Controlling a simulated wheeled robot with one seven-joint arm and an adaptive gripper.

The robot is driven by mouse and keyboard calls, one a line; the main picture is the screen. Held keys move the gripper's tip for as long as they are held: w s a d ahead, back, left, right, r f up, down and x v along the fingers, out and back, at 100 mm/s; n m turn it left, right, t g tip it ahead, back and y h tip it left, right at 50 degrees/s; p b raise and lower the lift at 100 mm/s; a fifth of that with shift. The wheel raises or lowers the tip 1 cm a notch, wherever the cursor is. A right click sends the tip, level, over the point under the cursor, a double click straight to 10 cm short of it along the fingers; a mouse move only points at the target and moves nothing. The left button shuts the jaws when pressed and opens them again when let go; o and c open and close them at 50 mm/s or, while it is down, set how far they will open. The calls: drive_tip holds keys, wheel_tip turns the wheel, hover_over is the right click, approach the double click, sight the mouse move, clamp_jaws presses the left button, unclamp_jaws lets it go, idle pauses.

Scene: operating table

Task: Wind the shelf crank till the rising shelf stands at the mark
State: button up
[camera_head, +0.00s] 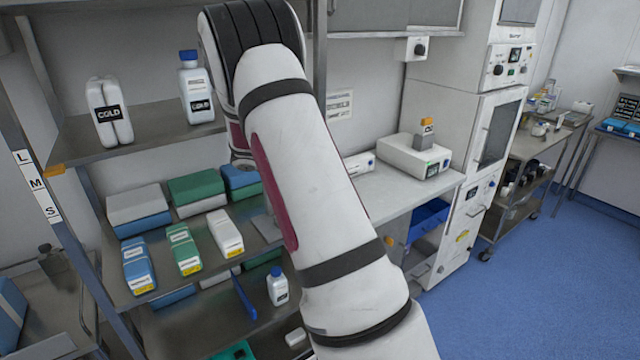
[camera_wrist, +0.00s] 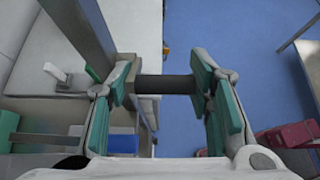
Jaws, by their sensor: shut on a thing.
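The shelf (camera_head: 150,130) carries two white COLD containers (camera_head: 109,112) and a blue-capped bottle (camera_head: 196,88). An orange pointer (camera_head: 54,171) sits at its left front corner. Beside it, the left post carries white labels L (camera_head: 22,157), M (camera_head: 36,184) and S (camera_head: 50,211); in the picture the pointer is at a height between L and M. In the wrist view, my gripper (camera_wrist: 163,85) is shut on a dark cylindrical crank handle (camera_wrist: 165,85), between its green pads. My arm hides the gripper and crank in the head view.
Lower shelves hold blue, green and white boxes (camera_head: 190,249) and a small white bottle (camera_head: 277,286). A bench with a white device (camera_head: 414,155) stands right of the rack. A grey post (camera_wrist: 82,35) runs close to my gripper. Blue floor (camera_head: 540,290) is clear at right.

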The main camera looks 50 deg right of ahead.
drive_tip(key=shift+s+d+r+t+y+p, duration=0.25)
drive_tip(key=shift+d+y, duration=0.2)
drive_tip(key=shift+y, duration=0.95)
drive_tip(key=shift+s+d+r+t+y+p, duration=0.2)
drive_tip(key=shift+s+d+t+y, duration=0.25)
drive_tip(key=shift+y, duration=0.95)
drive_tip(key=shift+s+d+r+t+y+p, duration=0.2)
drive_tip(key=shift+d+y, duration=0.3)
drive_tip(key=shift+y, duration=0.9)
drive_tip(key=o, duration=1)
drive_tip(key=shift+s, duration=0.1)
